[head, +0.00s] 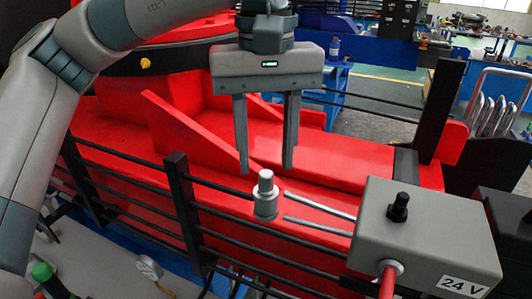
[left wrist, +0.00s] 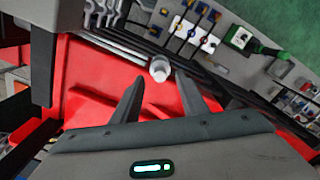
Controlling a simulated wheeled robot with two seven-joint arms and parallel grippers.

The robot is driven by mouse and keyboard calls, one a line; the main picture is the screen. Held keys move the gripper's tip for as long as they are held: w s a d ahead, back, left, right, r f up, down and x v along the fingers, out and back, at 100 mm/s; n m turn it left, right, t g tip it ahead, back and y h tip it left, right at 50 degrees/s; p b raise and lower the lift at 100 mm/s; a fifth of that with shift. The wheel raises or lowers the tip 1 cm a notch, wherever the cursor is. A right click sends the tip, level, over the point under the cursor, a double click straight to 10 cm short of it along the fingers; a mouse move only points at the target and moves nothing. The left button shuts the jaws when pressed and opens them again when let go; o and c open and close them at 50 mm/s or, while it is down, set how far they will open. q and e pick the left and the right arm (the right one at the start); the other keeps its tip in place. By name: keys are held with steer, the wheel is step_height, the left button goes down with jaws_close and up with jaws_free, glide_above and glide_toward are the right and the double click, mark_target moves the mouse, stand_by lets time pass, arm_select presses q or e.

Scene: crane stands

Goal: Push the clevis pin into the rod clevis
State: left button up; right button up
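A light grey stepped cylinder (head: 265,203), narrower at its top, stands upright at the middle of the head view; it looks like the clevis pin, perhaps standing in a fitting. It also shows in the left wrist view (left wrist: 160,69), just past the fingertips. My left gripper (head: 267,169) points down with its fingers wide apart and empty; in the head view its tips are level with the cylinder's top. In the left wrist view the gripper (left wrist: 159,95) is open too. Two pale parallel bars (head: 320,206) lie right of the cylinder; I cannot tell whether they are the rod clevis. My right gripper is not seen.
A grey box (head: 425,235) marked 24 V, with a black knob (head: 398,207) and a red plug (head: 388,282), stands at right. Dark rails and a black post (head: 183,205) run beside the red machine body (head: 330,160). A small gauge (head: 149,267) is at lower left.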

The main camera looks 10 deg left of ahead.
arm_select(q)
steer(key=shift+r+p, duration=0.45)
steer(key=shift+r, duration=0.55)
steer(key=shift+r+b, duration=0.35)
steer(key=shift+r, duration=0.45)
step_height(320, 180, up, 16)
steer(key=shift+f, duration=0.1)
